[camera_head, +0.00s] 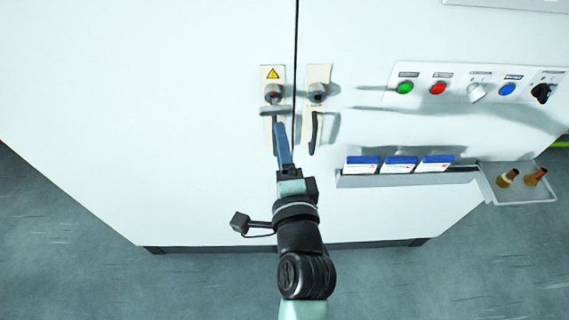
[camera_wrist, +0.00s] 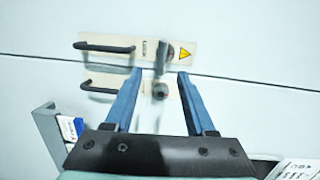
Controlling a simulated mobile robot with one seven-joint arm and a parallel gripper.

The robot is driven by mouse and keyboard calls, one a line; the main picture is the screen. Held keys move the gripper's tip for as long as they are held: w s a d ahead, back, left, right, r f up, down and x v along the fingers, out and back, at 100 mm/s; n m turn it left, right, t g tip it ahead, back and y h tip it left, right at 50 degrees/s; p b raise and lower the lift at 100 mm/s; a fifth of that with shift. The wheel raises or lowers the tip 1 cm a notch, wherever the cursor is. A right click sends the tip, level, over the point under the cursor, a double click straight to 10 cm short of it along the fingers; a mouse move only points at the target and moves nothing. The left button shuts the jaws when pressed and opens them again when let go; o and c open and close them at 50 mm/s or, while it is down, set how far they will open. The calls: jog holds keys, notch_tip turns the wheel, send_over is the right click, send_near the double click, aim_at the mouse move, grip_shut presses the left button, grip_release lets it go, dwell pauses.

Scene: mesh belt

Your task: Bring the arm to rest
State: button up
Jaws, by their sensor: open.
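My gripper (camera_head: 281,128) is in front of the white cabinet (camera_head: 180,120), at the left door's handle plate (camera_head: 273,73) with a yellow warning triangle. In the wrist view my gripper (camera_wrist: 160,77) has its two blue fingers apart, with nothing held between them. A grey bar (camera_head: 276,111) stands out from the left plate near the fingertips in the head view; I cannot tell whether they touch. The left door's black handle (camera_wrist: 105,47) shows in the wrist view. The right door's plate (camera_head: 318,73) carries a round lock and a black handle (camera_head: 314,132).
A panel of buttons and knobs (camera_head: 475,82) is at the upper right. Below it a ledge (camera_head: 350,181) holds blue-and-white boxes (camera_head: 401,163). A grey tray (camera_head: 488,185) with two brownish pieces juts out at the right. The floor (camera_head: 80,270) at lower left is clear.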

jog(key=shift+s+d+r+b, duration=0.15)
jog(key=shift+s+b, duration=0.1)
jog(key=shift+s, duration=0.75)
jog(key=shift+s+d+b, duration=0.1)
jog(key=shift+s+b, duration=0.15)
jog(key=shift+s, duration=0.75)
jog(key=w+a+r+n+t+b, duration=0.2)
jog(key=r+n+t, duration=0.5)
jog(key=r, duration=1.5)
jog(key=s+r+n+t, duration=0.1)
jog(key=s+r+n, duration=0.1)
jog(key=r, duration=0.4)
jog(key=s+r+n+t+h+b, duration=0.1)
jog(key=s+r+n, duration=0.2)
jog(key=r, duration=0.4)
jog(key=s+r+n+t+h, duration=0.1)
jog(key=s+r+n, duration=0.2)
jog(key=r, duration=0.4)
jog(key=shift+d+n, duration=0.45)
jog(key=shift+n, duration=0.35)
jog(key=shift+s+r+t, duration=0.1)
jog(key=shift+r+t, duration=0.05)
jog(key=shift+t, duration=0.15)
jog(key=shift+c, duration=0.4)
